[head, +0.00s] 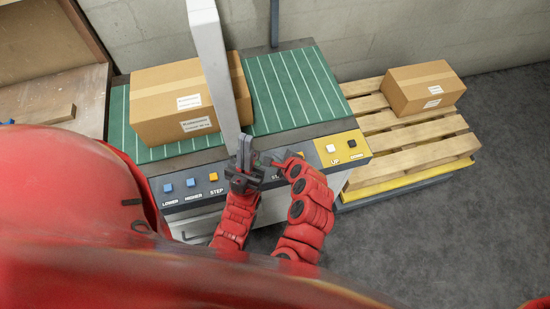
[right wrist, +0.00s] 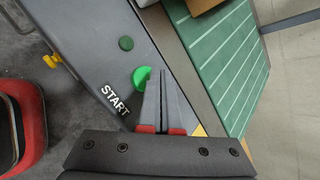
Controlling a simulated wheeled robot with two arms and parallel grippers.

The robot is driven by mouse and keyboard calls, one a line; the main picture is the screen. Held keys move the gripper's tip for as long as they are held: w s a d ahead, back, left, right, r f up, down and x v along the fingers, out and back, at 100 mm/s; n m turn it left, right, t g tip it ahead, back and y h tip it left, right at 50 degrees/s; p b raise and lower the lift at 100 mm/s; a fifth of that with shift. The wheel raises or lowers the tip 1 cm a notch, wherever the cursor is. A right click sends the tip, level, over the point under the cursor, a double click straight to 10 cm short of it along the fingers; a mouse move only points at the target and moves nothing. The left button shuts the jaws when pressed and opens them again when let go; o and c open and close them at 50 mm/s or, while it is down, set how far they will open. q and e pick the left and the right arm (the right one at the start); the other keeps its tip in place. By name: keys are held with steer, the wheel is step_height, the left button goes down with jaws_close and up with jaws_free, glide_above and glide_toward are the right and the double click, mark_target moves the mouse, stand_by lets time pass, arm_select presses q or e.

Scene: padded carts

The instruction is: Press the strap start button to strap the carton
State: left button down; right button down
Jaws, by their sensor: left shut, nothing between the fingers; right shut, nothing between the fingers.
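The carton (head: 165,92) is a brown box with white labels on the green roller bed, passing under the grey strapping arch (head: 212,60). The start button (right wrist: 139,78) is a bright green disc beside the white START label (right wrist: 115,99) in the right wrist view; my grippers and arms hide it in the head view. My right gripper (right wrist: 163,72) is shut and empty, its tips right beside the green button and overlapping its edge; contact cannot be told. My left gripper (head: 244,143) is shut and empty, above the front panel near the arch's foot.
The front panel has LOWER (head: 168,187), HIGHER (head: 190,182) and STEP (head: 213,177) buttons, and a white UP button (head: 331,148) at right. A dark green button (right wrist: 126,43) sits near START. A pallet (head: 415,146) with another box (head: 423,86) stands at right.

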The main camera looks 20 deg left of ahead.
step_height(320, 180, up, 5)
steer(key=p, duration=0.4)
steer(key=shift+p, duration=0.4)
stand_by(0.4)
